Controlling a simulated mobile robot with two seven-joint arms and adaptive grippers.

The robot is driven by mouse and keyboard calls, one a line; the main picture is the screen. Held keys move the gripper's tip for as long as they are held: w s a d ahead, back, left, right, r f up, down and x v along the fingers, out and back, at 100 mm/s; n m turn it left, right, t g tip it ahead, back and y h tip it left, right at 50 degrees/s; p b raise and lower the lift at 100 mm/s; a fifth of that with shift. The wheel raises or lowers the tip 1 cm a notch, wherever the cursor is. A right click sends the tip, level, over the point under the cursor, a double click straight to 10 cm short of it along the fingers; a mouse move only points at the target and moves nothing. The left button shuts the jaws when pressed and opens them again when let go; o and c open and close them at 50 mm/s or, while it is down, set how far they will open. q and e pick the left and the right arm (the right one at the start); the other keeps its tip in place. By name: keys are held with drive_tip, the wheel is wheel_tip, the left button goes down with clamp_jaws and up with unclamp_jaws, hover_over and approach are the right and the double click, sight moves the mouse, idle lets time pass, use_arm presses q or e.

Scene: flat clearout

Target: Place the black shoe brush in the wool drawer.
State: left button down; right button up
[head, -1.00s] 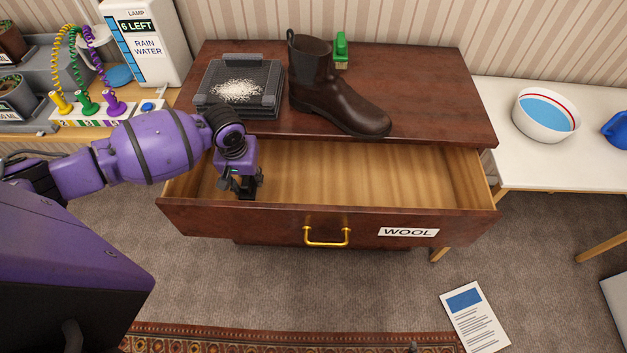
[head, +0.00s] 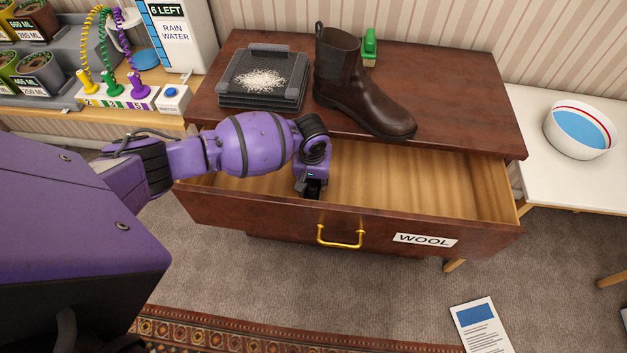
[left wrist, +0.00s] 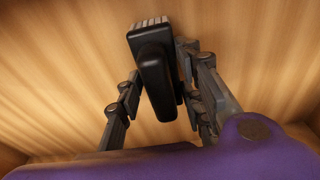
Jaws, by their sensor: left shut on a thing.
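The black shoe brush (left wrist: 155,75) shows in the left wrist view, with a black handle and pale bristles at its far edge. My left gripper (left wrist: 158,88) is shut on it, one finger on each side. In the head view my left gripper (head: 312,190) is inside the open wool drawer (head: 420,190), left of its middle and near the front panel. The brush is mostly hidden there by the gripper. Bare wooden drawer floor shows around the brush in the wrist view; I cannot tell whether the brush touches it. My right gripper is not in view.
On the dresser top (head: 455,85) stand a dark brown boot (head: 360,85), a green brush (head: 370,48) and a grey tray (head: 262,85) with white grains. A white bowl (head: 580,130) is on the right table. The drawer's right part is clear.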

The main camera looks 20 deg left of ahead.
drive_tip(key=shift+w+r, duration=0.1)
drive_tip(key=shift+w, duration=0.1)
use_arm(q)
drive_tip(key=shift+f, duration=0.1)
drive_tip(key=c, duration=1.3)
unclamp_jaws()
drive_tip(key=shift+o, duration=0.5)
drive_tip(key=r, duration=0.3)
drive_tip(key=s+r+p, duration=0.1)
drive_tip(key=r, duration=0.3)
drive_tip(key=r+p, duration=0.1)
drive_tip(key=r, duration=0.3)
drive_tip(key=shift+s+d, duration=0.15)
drive_tip(key=shift+s+r, duration=0.2)
drive_tip(key=shift+r, duration=0.4)
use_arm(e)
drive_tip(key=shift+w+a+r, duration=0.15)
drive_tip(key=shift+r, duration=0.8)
